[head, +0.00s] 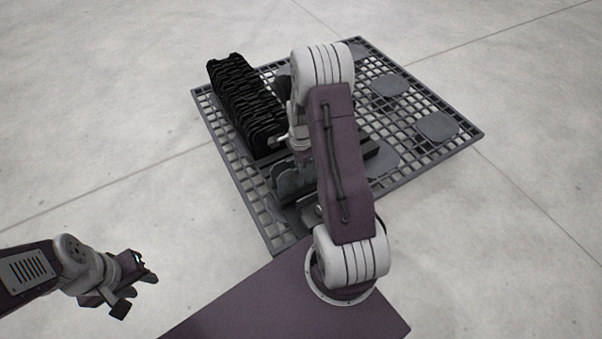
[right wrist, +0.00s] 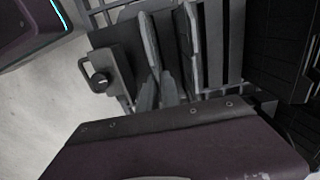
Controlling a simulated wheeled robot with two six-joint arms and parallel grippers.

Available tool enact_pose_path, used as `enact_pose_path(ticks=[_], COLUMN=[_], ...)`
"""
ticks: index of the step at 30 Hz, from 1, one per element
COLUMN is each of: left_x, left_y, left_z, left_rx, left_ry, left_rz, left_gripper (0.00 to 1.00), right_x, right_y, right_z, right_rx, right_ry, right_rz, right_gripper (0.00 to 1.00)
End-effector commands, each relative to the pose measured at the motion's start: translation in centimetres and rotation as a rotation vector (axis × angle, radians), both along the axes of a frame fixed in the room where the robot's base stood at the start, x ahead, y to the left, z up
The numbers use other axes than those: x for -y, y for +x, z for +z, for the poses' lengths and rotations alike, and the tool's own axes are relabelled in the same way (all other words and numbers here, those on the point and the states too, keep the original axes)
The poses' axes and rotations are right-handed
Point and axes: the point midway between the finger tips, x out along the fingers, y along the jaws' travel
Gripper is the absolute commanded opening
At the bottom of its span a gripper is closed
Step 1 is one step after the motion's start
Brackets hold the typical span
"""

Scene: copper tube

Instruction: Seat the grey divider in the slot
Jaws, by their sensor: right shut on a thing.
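A dark slotted rack (right wrist: 222,40) stands on the grid platform. In the right wrist view it shows parallel dark slots. Grey dividers stand on edge there, one at the left (right wrist: 149,45) and one beside it (right wrist: 190,45). In the head view grey upright dividers (head: 290,182) show just left of my right arm. My right gripper (right wrist: 166,92) is shut on a grey divider at the rack; its fingertips are mostly hidden, and I cannot tell how deep the divider sits. My left gripper (head: 136,286) is open and empty, off the platform at lower left.
A row of black ribbed parts (head: 245,103) stands along the platform's left side. Several flat grey plates (head: 437,126) lie on the grid platform (head: 462,138) at right. A small handle with a knob (right wrist: 98,80) is beside the rack. The floor around is clear.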

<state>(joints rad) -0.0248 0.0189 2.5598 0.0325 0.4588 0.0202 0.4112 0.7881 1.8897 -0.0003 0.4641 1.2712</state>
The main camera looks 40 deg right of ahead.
Motion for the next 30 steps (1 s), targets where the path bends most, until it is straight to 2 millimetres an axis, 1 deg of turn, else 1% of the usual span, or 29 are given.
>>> enact_pose_path(ticks=[1, 6, 12, 13, 14, 15, 23, 25, 26, 29, 30], left_x=[0.0, 0.0, 0.0, 0.0, 0.0, 0.0, 0.0, 0.0, 0.0, 0.0, 0.0], left_y=[0.0, 0.0, 0.0, 0.0, 0.0, 0.0, 0.0, 0.0, 0.0, 0.0, 0.0], left_z=[-1.4, -0.9, -1.0, -1.0, -1.0, -1.0, -1.0, -0.8, -0.3, 1.7, 2.6], left_rx=[0.0, 0.0, 0.0, 0.0, 0.0, 0.0, 0.0, 0.0, 0.0, 0.0, 0.0], left_ry=[0.0, 0.0, 0.0, 0.0, 0.0, 0.0, 0.0, 0.0, 0.0, 0.0, 0.0], left_rz=[0.0, 0.0, 0.0, 0.0, 0.0, 0.0, 0.0, 0.0, 0.0, 0.0, 0.0], left_gripper=[0.36, 0.36, 0.36, 0.36, 0.36, 0.36, 0.36, 0.36, 0.36, 0.36, 0.36], right_x=[0.0, 0.0, 0.0, 0.0, 0.0, 0.0, 0.0, 0.0, 0.0, 0.1, 0.1], right_y=[0.0, 0.0, 0.0, 0.0, 0.0, 0.0, 0.0, 0.0, 0.0, 0.1, 0.1], right_z=[-1.6, -1.0, -1.5, -1.4, -1.4, -1.4, -1.3, -0.9, -0.3, 2.2, 3.5], right_rx=[0.001, 0.001, 0.0, 0.0, 0.0, 0.0, 0.001, 0.002, 0.002, 0.002, 0.003], right_ry=[0.0, 0.0, 0.0, 0.0, 0.0, 0.0, 0.0, -0.001, -0.001, -0.001, -0.001], right_rz=[0.0, 0.0, 0.0, 0.0, 0.0, 0.0, 0.0, 0.0, 0.0, 0.0, 0.0], right_gripper=[0.0, 0.0, 0.0, 0.15, 0.24, 0.29, 0.29, 0.29, 0.29, 0.29, 0.29])
